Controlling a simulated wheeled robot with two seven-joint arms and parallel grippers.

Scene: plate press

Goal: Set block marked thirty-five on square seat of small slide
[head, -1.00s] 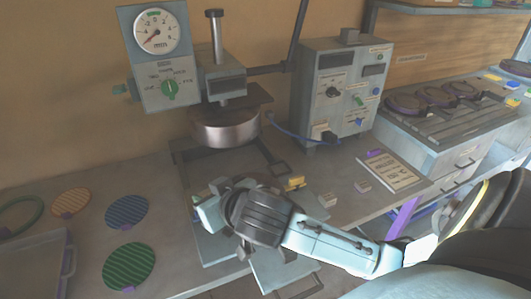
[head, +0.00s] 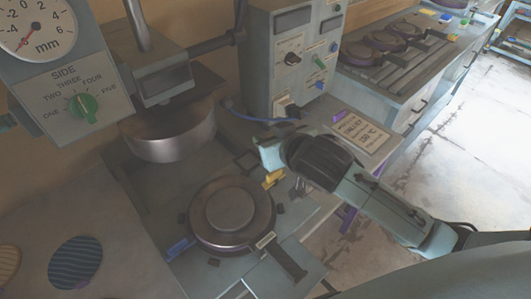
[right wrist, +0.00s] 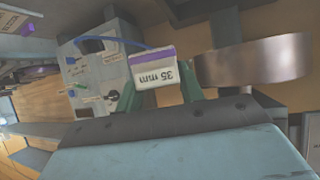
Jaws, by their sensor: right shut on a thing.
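My right gripper (head: 268,154) is raised over the right part of the bench, beside the press. In the right wrist view its green fingers (right wrist: 157,92) are shut on a pale block with a purple band (right wrist: 152,68), marked "35 mm", its lettering upside down. In the head view my gripper hides this block. A round dark die (head: 228,212) sits below the press head, to the left of my gripper. I cannot pick out the small slide's square seat with certainty; my gripper and forearm cover part of that area. My left gripper is not in view.
The press head (head: 170,140) hangs at left behind the die. A yellow piece (head: 274,178) lies just below my gripper. The control box (head: 290,65) stands behind, with a blue cable. A printed card (head: 360,135) lies at right. A blue striped disc (head: 75,262) lies at lower left.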

